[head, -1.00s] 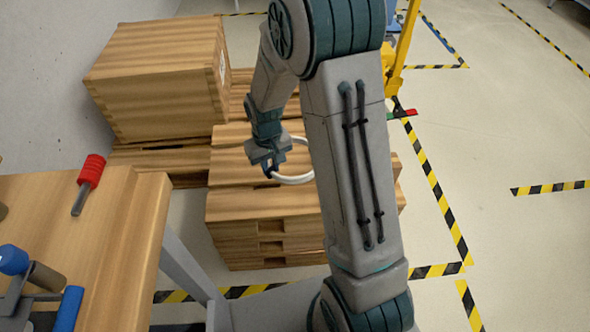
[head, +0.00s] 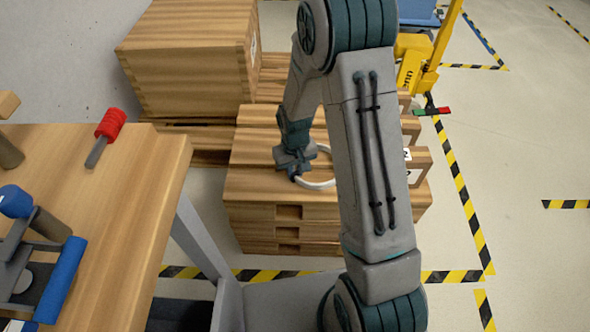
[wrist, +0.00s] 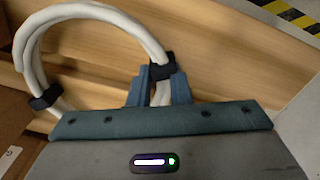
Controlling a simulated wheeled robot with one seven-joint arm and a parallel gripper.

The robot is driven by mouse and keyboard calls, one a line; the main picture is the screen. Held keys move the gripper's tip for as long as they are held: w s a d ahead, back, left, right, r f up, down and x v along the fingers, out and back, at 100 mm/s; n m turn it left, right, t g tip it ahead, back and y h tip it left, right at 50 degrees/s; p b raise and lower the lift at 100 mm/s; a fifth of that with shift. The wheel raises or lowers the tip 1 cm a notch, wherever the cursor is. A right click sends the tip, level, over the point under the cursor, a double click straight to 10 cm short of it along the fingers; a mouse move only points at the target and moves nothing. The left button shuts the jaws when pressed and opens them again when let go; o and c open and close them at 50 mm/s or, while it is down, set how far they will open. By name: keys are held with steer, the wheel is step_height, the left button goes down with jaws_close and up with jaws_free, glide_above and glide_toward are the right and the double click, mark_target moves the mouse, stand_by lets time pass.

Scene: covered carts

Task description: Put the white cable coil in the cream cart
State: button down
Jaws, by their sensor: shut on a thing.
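The white cable coil (wrist: 88,12) is a loop of thick white cable with black ties. My gripper (wrist: 157,92) is shut on one side of it, beside a black tie, in the wrist view. In the head view the coil (head: 318,184) hangs from my gripper (head: 296,176) in front of the stacked wooden pallets; part of it is hidden behind my arm. I cannot tell its exact height above them. No cream cart shows in either view.
A wooden crate (head: 190,60) stands on pallets at the back left. The wooden pallet stack (head: 262,212) is below my gripper. Open floor (head: 520,130) lies to the right.

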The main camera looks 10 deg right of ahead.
steer(key=c, duration=1.3)
jaws_free()
steer(key=shift+f, duration=0.1)
steer(key=shift+c, duration=0.2)
step_height(320, 180, up, 12)
steer(key=p, duration=0.4)
steer(key=s+d+r+m, duration=0.1)
steer(key=s+d+r, duration=0.1)
steer(key=s+r, duration=0.5)
steer(key=s+d+r+m+t, duration=0.1)
steer(key=s+d+r, duration=0.2)
steer(key=s+r, duration=0.4)
steer(key=s, duration=0.3)
steer(key=shift+r, duration=0.3)
steer(key=shift+s+d+r, duration=0.1)
steer(key=shift+s+d, duration=0.05)
steer(key=shift+s, duration=0.45)
steer(key=shift+c, duration=0.3)
